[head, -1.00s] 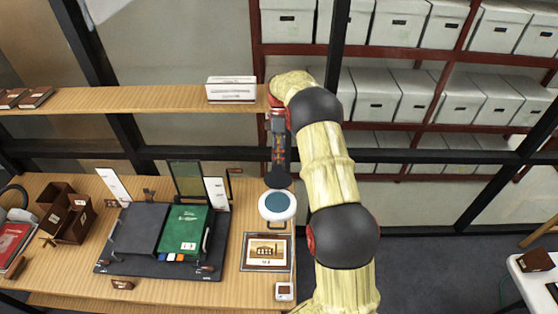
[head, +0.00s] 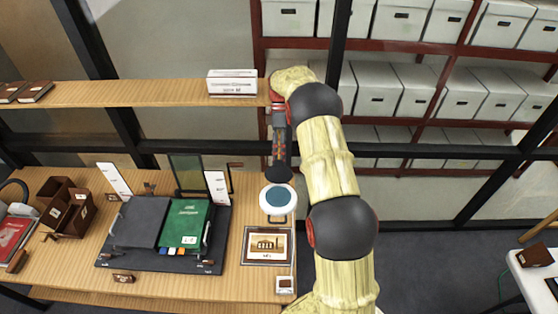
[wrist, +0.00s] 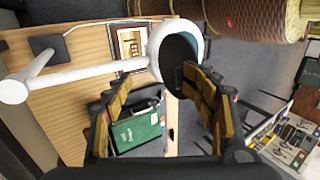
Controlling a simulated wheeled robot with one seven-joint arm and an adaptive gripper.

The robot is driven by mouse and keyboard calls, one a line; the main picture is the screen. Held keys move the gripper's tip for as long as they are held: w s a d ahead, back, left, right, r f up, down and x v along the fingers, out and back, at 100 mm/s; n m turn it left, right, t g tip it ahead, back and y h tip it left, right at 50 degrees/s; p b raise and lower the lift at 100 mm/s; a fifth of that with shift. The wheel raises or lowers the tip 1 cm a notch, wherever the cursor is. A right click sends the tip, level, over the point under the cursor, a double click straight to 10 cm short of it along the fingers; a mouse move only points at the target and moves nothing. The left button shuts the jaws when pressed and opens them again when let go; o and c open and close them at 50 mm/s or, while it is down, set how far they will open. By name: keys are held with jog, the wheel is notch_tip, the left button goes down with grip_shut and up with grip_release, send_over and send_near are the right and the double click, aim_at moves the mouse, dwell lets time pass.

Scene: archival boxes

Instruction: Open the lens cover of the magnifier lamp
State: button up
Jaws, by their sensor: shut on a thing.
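The magnifier lamp (head: 279,213) has a white round head with a blue lens facing up in the head view. Its white head (wrist: 196,28) and white arm (wrist: 75,76) also show in the wrist view. The dark round lens cover (wrist: 177,58) stands tilted away from the lens, and in the head view it (head: 279,175) is at the far side of the lamp head. My gripper (head: 279,158) reaches down to the cover and is shut on it. In the wrist view my gripper (wrist: 157,77) has its right finger against the cover; the exact contact is partly hidden.
A green folder (head: 187,222) lies on a dark stand left of the lamp. A framed picture (head: 267,246) lies in front of the lamp. A shelf (head: 140,95) with a white box (head: 232,83) crosses behind.

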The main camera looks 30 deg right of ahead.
jog(key=v, duration=1.1)
jog(key=shift+s, duration=0.1)
jog(key=c, duration=0.4)
jog(key=shift+c, duration=0.4)
